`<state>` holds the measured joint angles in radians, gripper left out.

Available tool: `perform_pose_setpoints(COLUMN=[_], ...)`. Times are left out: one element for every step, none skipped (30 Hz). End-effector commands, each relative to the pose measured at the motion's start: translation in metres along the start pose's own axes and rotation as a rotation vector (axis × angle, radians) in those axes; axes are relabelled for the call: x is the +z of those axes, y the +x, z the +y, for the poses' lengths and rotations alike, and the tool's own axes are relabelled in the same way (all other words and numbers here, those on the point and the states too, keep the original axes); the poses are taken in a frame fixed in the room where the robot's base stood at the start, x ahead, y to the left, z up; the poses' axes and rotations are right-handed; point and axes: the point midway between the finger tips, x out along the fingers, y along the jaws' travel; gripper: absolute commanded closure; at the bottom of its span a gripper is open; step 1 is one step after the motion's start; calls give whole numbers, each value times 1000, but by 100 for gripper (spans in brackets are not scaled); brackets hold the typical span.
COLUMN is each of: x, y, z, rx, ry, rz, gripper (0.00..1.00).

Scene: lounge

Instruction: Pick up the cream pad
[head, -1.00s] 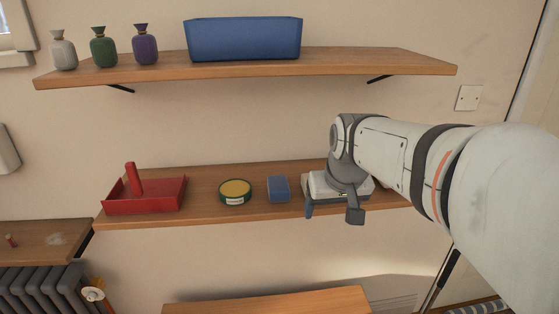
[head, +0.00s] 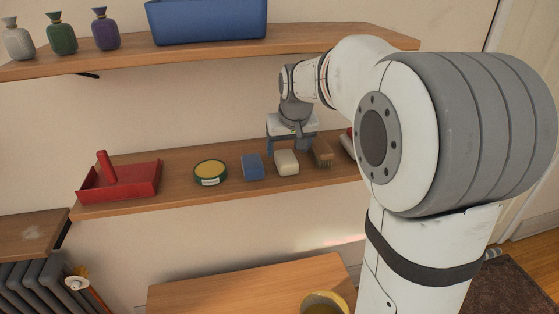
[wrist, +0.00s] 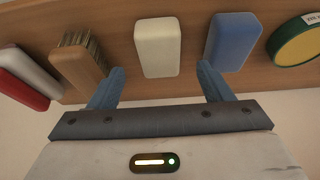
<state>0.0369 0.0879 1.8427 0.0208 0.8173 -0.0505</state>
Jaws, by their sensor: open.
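The cream pad (head: 287,162) is a small rounded block on the lower wooden shelf, between a blue block and a brush. In the wrist view the cream pad (wrist: 158,48) lies ahead of my gripper, roughly centred between the fingers. My gripper (head: 289,145) is open and empty, just above and behind the pad in the head view. In the wrist view my gripper (wrist: 160,78) has its fingertips apart, one towards the brush and one near the blue block.
On the lower shelf (head: 140,206) are a red dustpan (head: 120,182), a green-rimmed yellow tin (head: 210,172), the blue block (head: 252,167) and the brush (head: 322,154). A red and white item (wrist: 25,75) lies beyond the brush. The upper shelf (head: 330,42) holds a blue bin (head: 208,20) and several vases.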

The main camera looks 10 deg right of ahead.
Motion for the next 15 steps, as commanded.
perform_pose_setpoints(x=[1,1,1,1,1,1,1,1,1,1,1,1,1,1,1], y=[10,15,22,27,32,37,41,44,47,48,49,50,50,50,50], z=[0,0,0,0,0,0,0,0,0,0,0,0,0,0,0], rx=[0,0,0,0,0,0,0,0,0,0,0,0,0,0,0], ry=[0,0,0,0,0,0,0,0,0,0,0,0,1,1,1], rz=[-6,-7,-6,-7,-5,-6,-5,-4,-4,-3,-2,-1,-1,-1,-1], gripper=[27,27,27,27,27,27,27,27,27,27,27,27,27,27,27])
